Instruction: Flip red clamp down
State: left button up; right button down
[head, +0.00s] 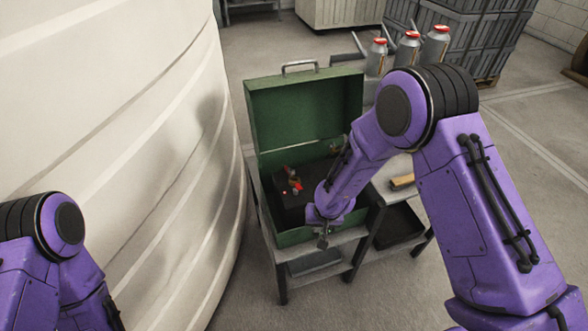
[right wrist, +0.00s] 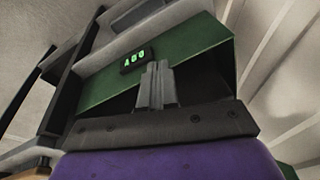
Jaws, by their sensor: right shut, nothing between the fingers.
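The red clamp (head: 297,186) is small and sits on a dark block inside the open green case (head: 304,101); its exact pose is too small to tell. My right gripper (head: 322,242) is at the front right of the case, pointing down, apart from the clamp. In the right wrist view my right gripper (right wrist: 158,72) is shut and empty, in front of the green case wall (right wrist: 195,50). The clamp is not visible in the right wrist view. My left arm shows at the lower left of the head view, but its gripper is out of view.
The case stands on a grey table (head: 345,236) with a lower shelf. A large white tank (head: 130,130) rises close on the left. Several silver bottles with red caps (head: 408,48) stand behind. A display with green characters (right wrist: 135,60) shows on the case front.

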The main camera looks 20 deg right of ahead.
jog(key=w+a+r+n+p, duration=0.15)
jog(key=w+r, duration=0.35)
jog(key=r, duration=0.7)
jog(key=w+a+r+n+p, duration=0.15)
jog(key=w+r, duration=0.35)
jog(key=r, duration=0.7)
jog(key=g+p, duration=0.1)
send_over(298, 186)
jog(key=w, duration=0.1)
jog(key=shift+h, duration=0.4)
notch_tip(298, 186, down, 9)
jog(key=shift+r, duration=0.1)
jog(key=f, duration=0.2)
jog(key=s+f+p, duration=0.1)
jog(key=f, duration=0.1)
jog(key=shift+s+f, duration=0.1)
jog(key=shift+s, duration=0.05)
pick_arm(q)
notch_tip(298, 186, up, 7)
jog(key=shift+f, duration=0.15)
pick_arm(e)
jog(key=shift+f, duration=0.15)
pick_arm(q)
jog(key=shift+s, duration=0.1)
pick_arm(e)
jog(key=shift+f, duration=0.1)
